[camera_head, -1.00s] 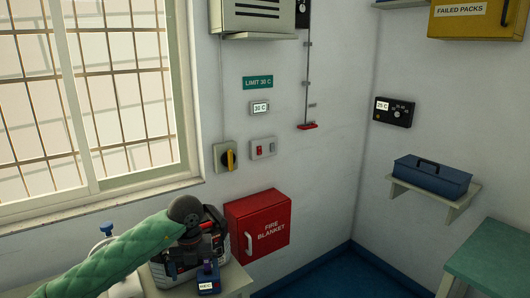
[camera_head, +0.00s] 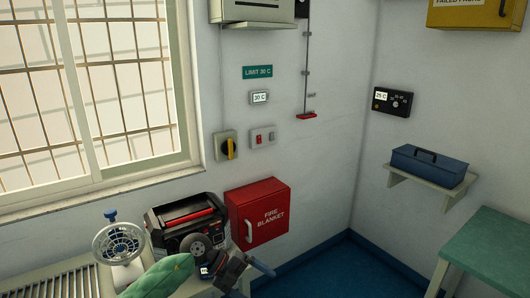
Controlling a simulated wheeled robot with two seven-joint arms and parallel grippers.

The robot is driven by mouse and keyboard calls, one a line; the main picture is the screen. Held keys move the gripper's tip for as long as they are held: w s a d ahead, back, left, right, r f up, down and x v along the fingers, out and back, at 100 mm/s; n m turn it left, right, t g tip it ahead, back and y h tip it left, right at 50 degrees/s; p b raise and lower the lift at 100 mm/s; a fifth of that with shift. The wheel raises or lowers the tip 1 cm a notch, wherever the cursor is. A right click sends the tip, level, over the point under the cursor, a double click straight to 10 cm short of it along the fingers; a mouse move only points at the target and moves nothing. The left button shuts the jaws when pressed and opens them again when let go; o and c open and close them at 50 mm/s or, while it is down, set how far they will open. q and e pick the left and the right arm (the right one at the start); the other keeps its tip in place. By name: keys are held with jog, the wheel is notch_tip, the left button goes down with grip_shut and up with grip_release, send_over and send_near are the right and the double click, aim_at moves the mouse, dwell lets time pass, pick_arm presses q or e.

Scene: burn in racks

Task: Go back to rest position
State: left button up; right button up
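My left arm, in a green quilted sleeve, comes in at the bottom left of the head view. Beyond the sleeve is a dark grey part that looks like my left gripper (camera_head: 245,268), low in front of the shelf's right end. It is small and partly overlapped, so I cannot tell whether it is open or shut. I see nothing clearly held in it. My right gripper is not in view.
A black and red boxy unit (camera_head: 186,226) and a white caged fan (camera_head: 120,242) stand under the window. A red fire blanket box (camera_head: 258,211) is on the wall. A blue toolbox (camera_head: 429,167) sits on a wall shelf. A green-topped table (camera_head: 495,250) stands at right.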

pick_arm(q)
jog(key=w+a+f+n+t+h, duration=0.2)
jog(key=w+f+n+t+h, duration=0.35)
jog(key=n+t, duration=1.05)
jog(key=s+a+f+n+y, duration=0.25)
jog(key=f+n+y, duration=0.2)
jog(key=f, duration=0.35)
jog(key=s+a+f+n+y, duration=0.1)
jog(key=a+f+n+y, duration=0.3)
jog(key=f, duration=0.5)
jog(key=s+a+f+n+y, duration=0.25)
jog(key=f+y, duration=0.25)
jog(key=f, duration=0.3)
jog(key=s+a+f+n+g+y, duration=0.2)
jog(key=s+f+g, duration=0.1)
jog(key=s+f, duration=0.55)
jog(key=s+a+f+n+g+y, duration=0.1)
jog(key=s+a+f+n+g, duration=0.2)
jog(key=s+f, duration=0.55)
jog(key=s+f+g, duration=0.3)
jog(key=s+f, duration=0.1)
jog(key=s, duration=0.5)
jog(key=s+f+g, duration=0.3)
jog(key=s+f, duration=0.2)
jog(key=s, duration=0.4)
jog(key=shift+s+d+n+g, duration=0.3)
jog(key=shift+s+d+n, duration=0.05)
jog(key=shift+d+n, duration=0.1)
